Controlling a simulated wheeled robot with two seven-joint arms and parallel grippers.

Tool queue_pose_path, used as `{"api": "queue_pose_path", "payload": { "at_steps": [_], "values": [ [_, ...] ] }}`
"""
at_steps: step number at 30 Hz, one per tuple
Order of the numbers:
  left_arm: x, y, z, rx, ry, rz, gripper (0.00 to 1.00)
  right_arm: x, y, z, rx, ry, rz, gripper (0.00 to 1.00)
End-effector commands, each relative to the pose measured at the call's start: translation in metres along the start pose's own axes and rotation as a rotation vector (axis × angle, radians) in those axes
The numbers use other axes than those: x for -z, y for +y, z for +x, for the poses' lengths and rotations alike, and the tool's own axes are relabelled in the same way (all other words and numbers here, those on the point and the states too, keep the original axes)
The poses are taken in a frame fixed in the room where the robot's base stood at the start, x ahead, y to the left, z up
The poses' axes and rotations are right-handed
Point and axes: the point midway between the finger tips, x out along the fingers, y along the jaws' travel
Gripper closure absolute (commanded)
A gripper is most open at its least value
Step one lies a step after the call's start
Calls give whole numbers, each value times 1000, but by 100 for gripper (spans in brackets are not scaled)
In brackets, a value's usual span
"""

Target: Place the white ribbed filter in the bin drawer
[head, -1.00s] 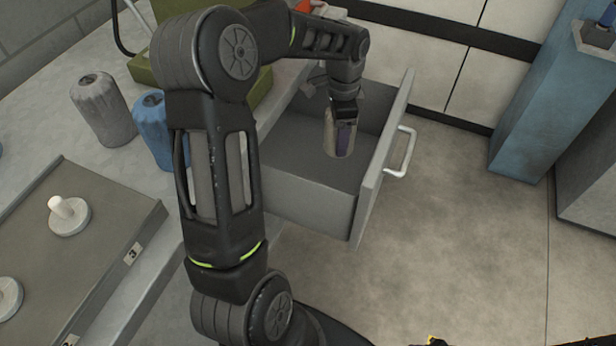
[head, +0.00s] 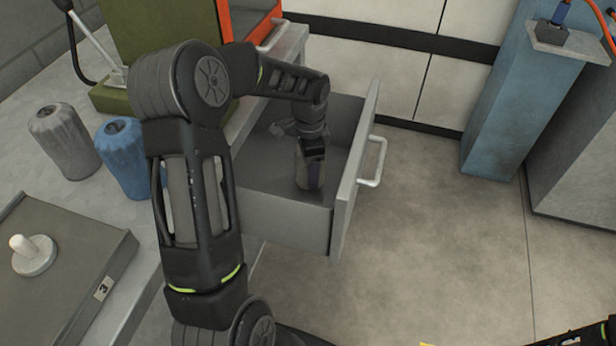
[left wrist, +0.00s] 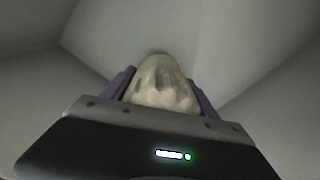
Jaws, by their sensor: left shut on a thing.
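The bin drawer (head: 280,218) is a grey box pulled open, with a white handle on its front. My left gripper (head: 311,172) is inside the drawer space, near its front panel, pointing down. It is shut on the white ribbed filter (left wrist: 160,84), whose pale ribbed body shows between the purple finger pads in the left wrist view. In the head view the filter is mostly hidden by the fingers. I cannot tell whether it touches the drawer floor. At the lower right edge of the head view, a dark part of my right arm shows; its fingers are not visible.
A grey ribbed filter (head: 64,140) and a blue ribbed filter (head: 124,158) stand on the bench. A grey tray (head: 62,262) holds a white spindle disc (head: 33,254). A green machine (head: 158,40) stands behind. Open floor (head: 440,230) lies right of the drawer.

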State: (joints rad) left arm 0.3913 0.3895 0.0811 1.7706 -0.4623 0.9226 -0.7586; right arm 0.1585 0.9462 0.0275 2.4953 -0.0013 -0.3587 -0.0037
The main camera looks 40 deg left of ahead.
Motion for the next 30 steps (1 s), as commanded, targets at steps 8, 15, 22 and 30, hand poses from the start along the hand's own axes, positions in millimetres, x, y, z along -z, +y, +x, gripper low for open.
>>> {"api": "queue_pose_path", "payload": {
  "at_steps": [8,15,22,30],
  "values": [
    [0,0,6,-1,0,0,83,0,0,1,0,0,0,64],
    [0,1,36,-2,0,0,83,0,2,4,0,0,0,64],
    [0,0,37,1,1,0,83,0,1,4,0,0,0,64],
    [0,0,40,0,1,0,25,0,2,6,0,0,0,64]
  ]
}}
